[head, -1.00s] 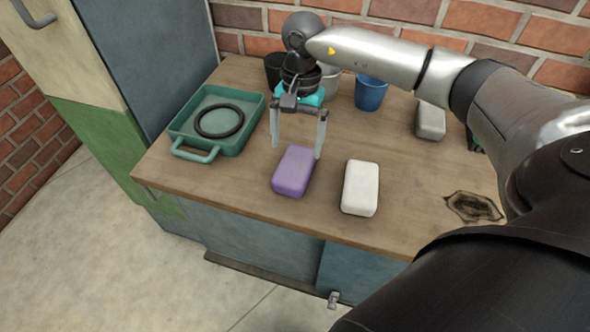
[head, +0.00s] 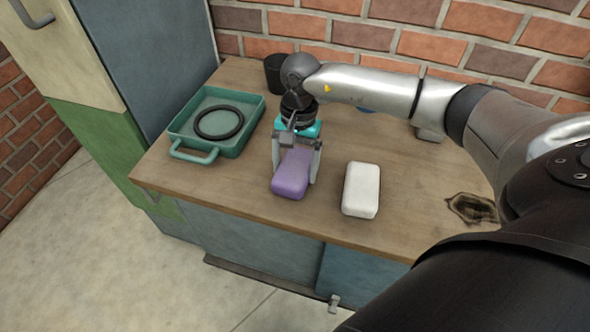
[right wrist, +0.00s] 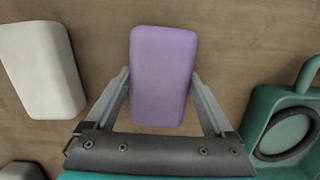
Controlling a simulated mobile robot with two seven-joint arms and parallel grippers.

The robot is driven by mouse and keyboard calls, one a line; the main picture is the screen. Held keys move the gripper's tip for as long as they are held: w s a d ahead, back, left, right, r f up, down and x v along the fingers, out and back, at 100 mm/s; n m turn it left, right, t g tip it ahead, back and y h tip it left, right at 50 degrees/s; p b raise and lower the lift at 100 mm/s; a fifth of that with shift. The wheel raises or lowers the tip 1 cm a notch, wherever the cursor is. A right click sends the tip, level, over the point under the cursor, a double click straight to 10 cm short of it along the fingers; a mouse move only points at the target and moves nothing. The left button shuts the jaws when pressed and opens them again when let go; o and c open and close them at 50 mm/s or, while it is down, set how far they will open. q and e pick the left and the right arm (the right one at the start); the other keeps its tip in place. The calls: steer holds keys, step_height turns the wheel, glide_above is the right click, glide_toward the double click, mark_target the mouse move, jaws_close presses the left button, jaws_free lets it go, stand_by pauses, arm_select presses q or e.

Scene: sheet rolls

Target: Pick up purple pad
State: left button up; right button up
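The purple pad (head: 291,175) lies flat on the wooden table, near its front edge. My right gripper (head: 294,174) is lowered over it, with one finger on each side of the pad. In the right wrist view the purple pad (right wrist: 163,75) sits between the two fingers of the right gripper (right wrist: 160,85). The fingers are spread, with a thin gap showing beside the pad's near part; I cannot tell whether the tips touch it. My left gripper is not in view.
A white pad (head: 361,190) lies to the right of the purple one. A green tray (head: 181,145) holding a dark ring (head: 219,122) stands to the left. A dark cup (head: 273,73) stands at the back by the brick wall. A dark burnt patch (head: 472,208) marks the table's right.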

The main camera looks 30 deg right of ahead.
mark_target(295, 165)
steer(key=c, duration=0.7)
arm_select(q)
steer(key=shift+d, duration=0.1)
arm_select(e)
steer(key=shift+c, duration=0.2)
steer(key=shift+r, duration=0.1)
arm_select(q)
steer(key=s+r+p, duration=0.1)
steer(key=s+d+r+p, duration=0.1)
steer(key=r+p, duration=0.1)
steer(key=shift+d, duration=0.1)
arm_select(e)
step_height(295, 165, up, 20)
